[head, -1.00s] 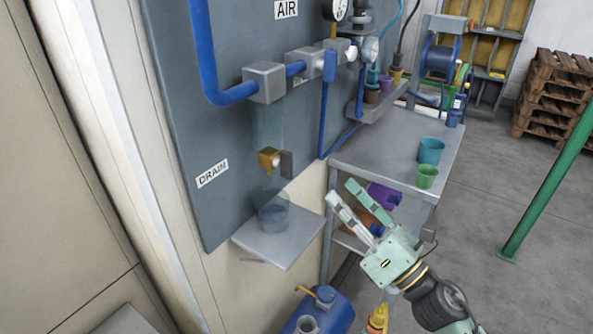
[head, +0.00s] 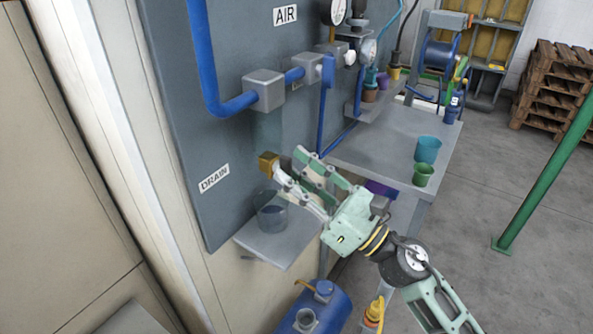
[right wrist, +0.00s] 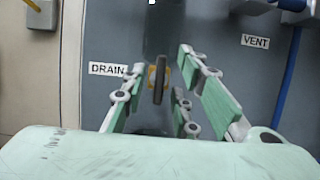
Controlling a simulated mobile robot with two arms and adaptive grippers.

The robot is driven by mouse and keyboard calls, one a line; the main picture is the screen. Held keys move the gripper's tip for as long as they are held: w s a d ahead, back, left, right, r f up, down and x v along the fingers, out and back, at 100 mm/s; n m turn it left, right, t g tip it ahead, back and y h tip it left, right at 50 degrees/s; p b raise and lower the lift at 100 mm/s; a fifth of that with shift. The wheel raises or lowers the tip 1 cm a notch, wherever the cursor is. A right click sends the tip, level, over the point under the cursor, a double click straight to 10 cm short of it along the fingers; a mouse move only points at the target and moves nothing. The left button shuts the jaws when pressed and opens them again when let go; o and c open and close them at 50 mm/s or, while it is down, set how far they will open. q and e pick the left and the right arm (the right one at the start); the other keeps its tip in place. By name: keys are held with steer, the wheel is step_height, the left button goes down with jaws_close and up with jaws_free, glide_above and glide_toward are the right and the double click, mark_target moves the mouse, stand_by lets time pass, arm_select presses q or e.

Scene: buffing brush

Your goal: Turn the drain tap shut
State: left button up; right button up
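The drain tap has a brass body (head: 268,160) on the grey panel, beside the DRAIN label and above a clear cup (head: 271,212). In the right wrist view its dark flat handle (right wrist: 159,79) stands upright in front of the brass body (right wrist: 152,78). My right gripper (head: 288,168) is at the tap and hides the handle in the head view. In the right wrist view its fingers (right wrist: 160,85) are open, with the handle showing between them. I cannot tell whether a finger touches it. My left gripper is not in view.
A small grey shelf (head: 262,244) under the tap bears the cup. Blue pipes (head: 203,60) and grey blocks are on the panel above. A grey bench (head: 375,150) with a teal cup (head: 427,150) and a green cup (head: 423,175) stands right. A blue tank (head: 325,308) is below.

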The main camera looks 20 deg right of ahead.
steer(key=shift+c, duration=0.3)
jaws_close()
steer(key=shift+m, duration=0.3)
steer(key=m+h+p, duration=0.1)
steer(key=m+t+p, duration=0.1)
steer(key=m, duration=0.1)
steer(key=shift+r+h, duration=0.2)
steer(key=shift+h, duration=0.2)
steer(key=m+h+p, duration=0.2)
steer(key=m+p, duration=0.3)
steer(key=p, duration=0.1)
steer(key=m+h+p, duration=0.2)
steer(key=m+p, duration=0.3)
steer(key=m, duration=0.1)
steer(key=m+g+h+p, duration=0.1)
steer(key=m+h+p, duration=0.2)
steer(key=m+p, duration=0.3)
steer(key=shift+s+a+r+p, duration=0.1)
steer(key=shift+a+r+p, duration=0.1)
steer(key=shift+p, duration=0.1)
steer(key=shift+f+m+h+p, duration=0.25)
steer(key=shift+m+h+p, duration=0.05)
steer(key=shift+m+p, duration=0.75)
